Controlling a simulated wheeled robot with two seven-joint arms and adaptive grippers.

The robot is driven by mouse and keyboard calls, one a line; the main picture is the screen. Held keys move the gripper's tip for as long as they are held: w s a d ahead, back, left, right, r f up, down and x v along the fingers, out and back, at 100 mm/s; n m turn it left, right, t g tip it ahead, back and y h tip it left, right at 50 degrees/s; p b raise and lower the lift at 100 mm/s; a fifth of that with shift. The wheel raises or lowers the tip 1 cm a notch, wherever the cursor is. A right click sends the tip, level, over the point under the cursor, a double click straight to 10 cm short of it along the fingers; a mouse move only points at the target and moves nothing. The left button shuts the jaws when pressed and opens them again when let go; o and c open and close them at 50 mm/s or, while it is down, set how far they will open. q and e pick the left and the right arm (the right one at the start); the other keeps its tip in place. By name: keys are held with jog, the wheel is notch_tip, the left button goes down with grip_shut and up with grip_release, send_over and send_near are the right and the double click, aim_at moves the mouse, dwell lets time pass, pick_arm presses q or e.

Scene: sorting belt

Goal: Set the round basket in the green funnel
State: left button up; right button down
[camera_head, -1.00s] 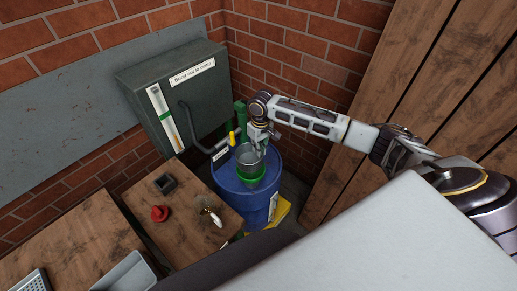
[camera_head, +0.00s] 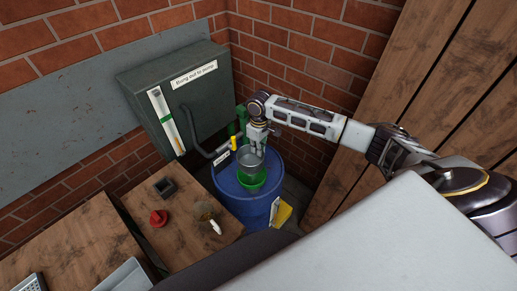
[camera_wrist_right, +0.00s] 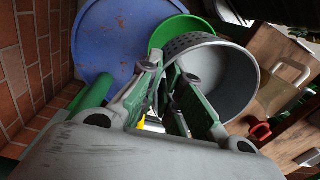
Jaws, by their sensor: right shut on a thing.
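The round basket (camera_head: 251,159) is a grey metal cup with a perforated bottom. My right gripper (camera_head: 258,146) is shut on its rim. In the right wrist view the basket (camera_wrist_right: 238,82) hangs from the fingers (camera_wrist_right: 170,85), with its holed base toward the green funnel (camera_wrist_right: 180,27). In the head view the green funnel (camera_head: 254,184) sits on top of the blue drum (camera_head: 236,199), directly under the basket. The basket overlaps the funnel's mouth; I cannot tell whether they touch. My left gripper is out of view.
A wooden table (camera_head: 188,244) left of the drum holds a red object (camera_head: 158,218), a dark square block (camera_head: 165,187) and a brush (camera_head: 211,217). A grey cabinet (camera_head: 184,95) with a pipe stands behind. A plank wall (camera_head: 430,90) is at right.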

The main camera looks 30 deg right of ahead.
aim_at(258, 160)
jog(key=shift+n, duration=0.4)
jog(key=shift+f, duration=0.15)
jog(key=shift+f+b, duration=1.05)
jog(key=shift+f, duration=0.15)
jog(key=shift+f+b, duration=1.15)
jog(key=shift+b, duration=0.3)
jog(key=shift+p, duration=0.75)
jog(key=shift+f, duration=1.7)
jog(key=shift+f+p, duration=0.1)
jog(key=shift+p, duration=0.4)
jog(key=shift+f, duration=0.45)
dwell(1.3)
